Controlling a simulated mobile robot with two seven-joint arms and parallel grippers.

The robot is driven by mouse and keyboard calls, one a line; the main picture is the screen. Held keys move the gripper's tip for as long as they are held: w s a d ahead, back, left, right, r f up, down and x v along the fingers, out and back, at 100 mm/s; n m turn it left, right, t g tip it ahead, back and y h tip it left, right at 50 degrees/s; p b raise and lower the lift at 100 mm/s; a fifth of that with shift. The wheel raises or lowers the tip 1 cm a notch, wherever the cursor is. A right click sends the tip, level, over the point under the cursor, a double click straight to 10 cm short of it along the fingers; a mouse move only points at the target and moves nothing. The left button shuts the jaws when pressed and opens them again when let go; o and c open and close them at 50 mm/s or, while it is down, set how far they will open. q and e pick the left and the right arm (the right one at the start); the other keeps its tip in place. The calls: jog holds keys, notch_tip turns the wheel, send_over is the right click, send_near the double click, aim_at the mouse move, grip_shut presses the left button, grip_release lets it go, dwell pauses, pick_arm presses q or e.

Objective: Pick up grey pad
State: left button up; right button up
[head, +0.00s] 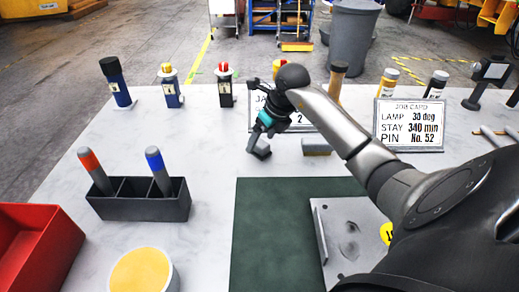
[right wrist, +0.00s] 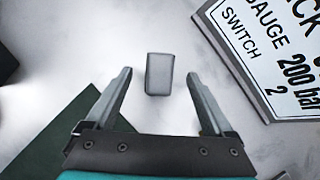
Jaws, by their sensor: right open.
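The grey pad (right wrist: 160,74) is a small light-grey block lying on the white tabletop. In the right wrist view it lies just beyond and between the two fingertips, with clear space on both sides. My right gripper (right wrist: 158,95) is open and empty, pointing down toward the table. In the head view the right gripper (head: 258,136) is above the table behind the green mat, and the pad (head: 261,151) shows small and partly covered just under it. Whether the fingers are level with the pad is hard to tell. My left gripper is not in view.
A job card (right wrist: 268,45) stands close beside the right gripper. A grey-and-tan block (head: 317,147) lies to the right. The green mat (head: 255,235) bears a metal plate (head: 345,228). A black pen holder (head: 140,205), red bin (head: 35,245) and several bottles stand around; the left middle table is clear.

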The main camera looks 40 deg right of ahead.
jog(key=x, duration=0.2)
jog(key=shift+w+f, duration=0.1)
jog(key=shift+f, duration=0.15)
grip_shut()
dwell(0.6)
